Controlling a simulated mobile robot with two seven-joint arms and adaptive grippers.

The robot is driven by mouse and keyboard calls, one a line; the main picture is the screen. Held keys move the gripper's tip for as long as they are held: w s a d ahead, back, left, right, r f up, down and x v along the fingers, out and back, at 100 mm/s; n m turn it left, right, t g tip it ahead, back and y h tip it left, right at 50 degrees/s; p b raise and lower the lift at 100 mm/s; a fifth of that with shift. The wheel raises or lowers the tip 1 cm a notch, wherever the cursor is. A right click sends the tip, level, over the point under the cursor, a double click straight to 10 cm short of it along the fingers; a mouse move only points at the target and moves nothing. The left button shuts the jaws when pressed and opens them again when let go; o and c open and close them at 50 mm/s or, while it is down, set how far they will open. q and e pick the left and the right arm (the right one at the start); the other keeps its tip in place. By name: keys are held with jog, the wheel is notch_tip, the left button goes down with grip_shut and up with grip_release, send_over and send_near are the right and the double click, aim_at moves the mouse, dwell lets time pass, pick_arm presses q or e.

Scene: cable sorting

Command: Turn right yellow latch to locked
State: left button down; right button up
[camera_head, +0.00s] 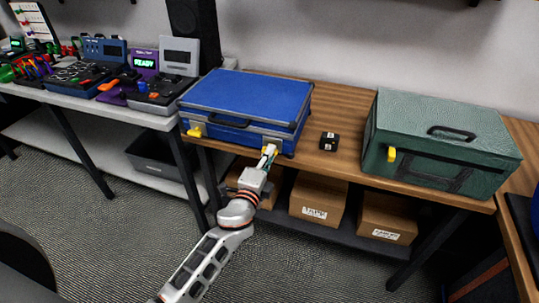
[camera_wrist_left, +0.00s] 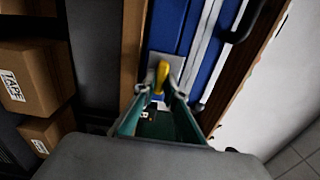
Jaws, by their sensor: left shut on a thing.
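A closed blue case (camera_head: 250,95) with metal edges lies on the wooden table. Its left yellow latch (camera_head: 194,132) shows at the front left. Its right yellow latch (camera_wrist_left: 162,74) sits on a pale plate in the left wrist view. My left gripper (camera_head: 268,153) is at the front right of the case, shut on the right latch. In the left wrist view the fingertips of my left gripper (camera_wrist_left: 162,92) close around the lower part of the latch. The fingers partly hide the latch in the head view. My right gripper is not in view.
A green box (camera_head: 440,135) with a yellow latch (camera_head: 391,154) stands at the right. A small black block (camera_head: 329,141) lies between it and the case. Cardboard boxes (camera_head: 318,198) sit on the shelf below. Devices fill the left table.

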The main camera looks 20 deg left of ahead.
pick_arm(q)
jog(key=c, duration=2.1)
grip_release()
jog(key=s, duration=1.2)
jog(key=shift+a, duration=0.2)
jog(key=s+f+n+g, duration=0.2)
jog(key=s+f+n, duration=0.2)
jog(key=s+f, duration=0.2)
jog(key=s+f+n+g+h, duration=0.1)
jog(key=s+f+n+g, duration=0.2)
jog(key=s+f+n, duration=0.2)
jog(key=s+f+n+g+h, duration=0.1)
jog(key=s+f+n+g, duration=0.1)
jog(key=s+f+n, duration=0.3)
jog(key=shift+s+a+f, duration=0.15)
jog(key=shift+s+f, duration=0.9)
jog(key=shift+f, duration=0.2)
jog(key=shift+s+a+f, duration=0.15)
jog(key=shift+s+f, duration=0.85)
jog(key=shift+f, duration=0.2)
